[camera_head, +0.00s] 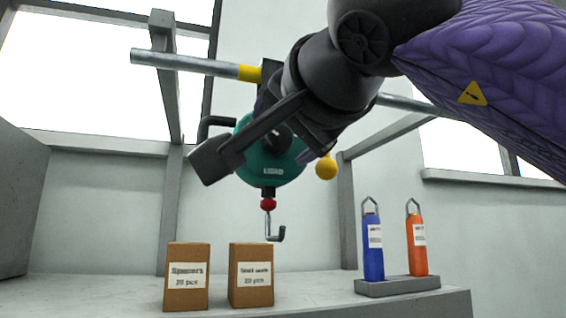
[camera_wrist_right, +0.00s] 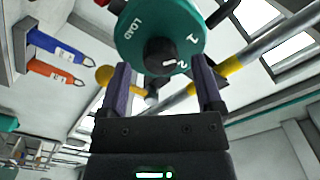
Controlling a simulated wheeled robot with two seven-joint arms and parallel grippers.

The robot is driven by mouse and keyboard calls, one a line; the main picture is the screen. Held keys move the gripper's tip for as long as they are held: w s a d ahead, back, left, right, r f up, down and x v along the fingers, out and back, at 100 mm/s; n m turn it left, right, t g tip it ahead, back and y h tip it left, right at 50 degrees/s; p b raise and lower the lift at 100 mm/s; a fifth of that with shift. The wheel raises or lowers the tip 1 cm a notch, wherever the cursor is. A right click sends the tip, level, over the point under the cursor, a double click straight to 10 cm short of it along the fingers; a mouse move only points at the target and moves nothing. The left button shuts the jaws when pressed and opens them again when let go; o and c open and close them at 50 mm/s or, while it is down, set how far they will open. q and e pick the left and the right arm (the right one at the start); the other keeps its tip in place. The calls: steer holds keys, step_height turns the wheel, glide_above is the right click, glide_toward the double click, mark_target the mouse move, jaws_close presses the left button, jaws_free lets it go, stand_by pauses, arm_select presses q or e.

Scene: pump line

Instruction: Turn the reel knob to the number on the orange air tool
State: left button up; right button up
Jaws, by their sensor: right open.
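The teal reel (camera_head: 272,168) hangs from a rail, with "LOAD" on its face. In the right wrist view the reel (camera_wrist_right: 189,28) shows "LOAD", "1" and "2" around a black knob (camera_wrist_right: 160,54). The knob's white mark points toward the "2" side. My right gripper (camera_head: 256,150) is in front of the reel and hides part of it. In the wrist view its open fingers (camera_wrist_right: 161,72) stand on either side of the knob's line; contact cannot be told. The orange air tool (camera_head: 417,246) stands upright at right; its label is too small to read. My left gripper is not in view.
A blue tool (camera_head: 373,248) stands beside the orange one in a grey holder (camera_head: 398,287). Two cardboard boxes (camera_head: 187,277) (camera_head: 251,276) stand on the bench. A hook (camera_head: 274,234) hangs under the reel. A yellow ball (camera_head: 326,168) is just right of the reel.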

steer(key=shift+w+a, duration=0.1)
steer(key=shift+w, duration=0.2)
jaws_close()
steer(key=shift+m, duration=0.3)
steer(key=m+b, duration=0.1)
steer(key=m, duration=0.4)
steer(key=shift+a, duration=0.1)
steer(key=m+b, duration=0.1)
steer(key=m, duration=0.5)
steer(key=m+b, duration=0.1)
steer(key=m, duration=0.5)
steer(key=shift+m, duration=0.3)
steer(key=m, duration=0.5)
steer(key=shift+b, duration=0.4)
steer(key=shift+m, duration=0.4)
